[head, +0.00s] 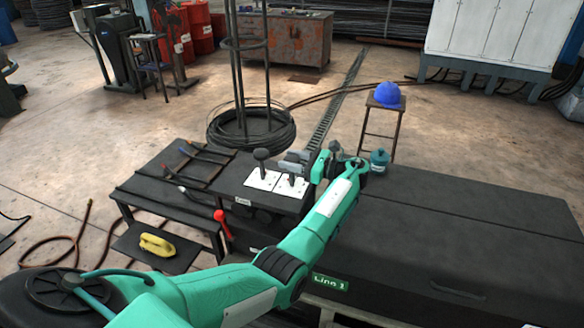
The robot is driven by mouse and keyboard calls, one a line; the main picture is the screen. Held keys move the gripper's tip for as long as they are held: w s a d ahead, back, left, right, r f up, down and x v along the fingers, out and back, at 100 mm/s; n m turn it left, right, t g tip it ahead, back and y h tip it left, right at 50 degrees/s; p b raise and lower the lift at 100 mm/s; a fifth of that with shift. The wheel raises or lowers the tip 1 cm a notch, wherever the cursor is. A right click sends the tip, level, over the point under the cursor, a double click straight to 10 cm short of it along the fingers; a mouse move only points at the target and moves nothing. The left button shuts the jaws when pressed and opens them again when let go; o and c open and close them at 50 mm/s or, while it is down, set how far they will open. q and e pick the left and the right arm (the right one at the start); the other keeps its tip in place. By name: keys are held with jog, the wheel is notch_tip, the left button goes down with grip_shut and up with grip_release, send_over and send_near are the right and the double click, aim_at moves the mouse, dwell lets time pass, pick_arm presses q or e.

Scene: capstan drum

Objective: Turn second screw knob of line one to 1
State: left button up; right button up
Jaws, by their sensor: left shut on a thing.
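Two black screw knobs stand on white plates on top of the dark machine of line one. The first screw knob (262,158) stands free on the left plate (259,181). The second screw knob (292,179) stands on the right plate (300,188). My left gripper (293,161) is shut on the second knob from above, and the jaws hide most of its top. The number marks on the plates are too small to read. A green "Line 1" label (331,282) is on the machine's front. My right gripper is not in view.
A red-handled lever (222,222) sticks out at the machine's left front. A dark table (150,195) with tools stands to the left, with yellow gloves (157,245) lower down. A wire coil (250,132) is behind. A stool with a blue helmet (388,94) stands back right.

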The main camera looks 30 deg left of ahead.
pick_arm(q)
jog(key=shift+f+n+g+h+b, duration=0.1)
jog(key=shift+n+g+h+b, duration=0.3)
jog(key=shift+n+g+b, duration=0.6)
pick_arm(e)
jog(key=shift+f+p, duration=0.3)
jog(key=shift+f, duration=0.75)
pick_arm(q)
jog(key=o, duration=1)
jog(key=shift+c, duration=0.2)
jog(key=shift+d, duration=0.2)
jog(key=b+v, duration=1)
jog(key=v, duration=0.3)
jog(key=shift+w+b, duration=0.25)
jog(key=shift+b, duration=0.1)
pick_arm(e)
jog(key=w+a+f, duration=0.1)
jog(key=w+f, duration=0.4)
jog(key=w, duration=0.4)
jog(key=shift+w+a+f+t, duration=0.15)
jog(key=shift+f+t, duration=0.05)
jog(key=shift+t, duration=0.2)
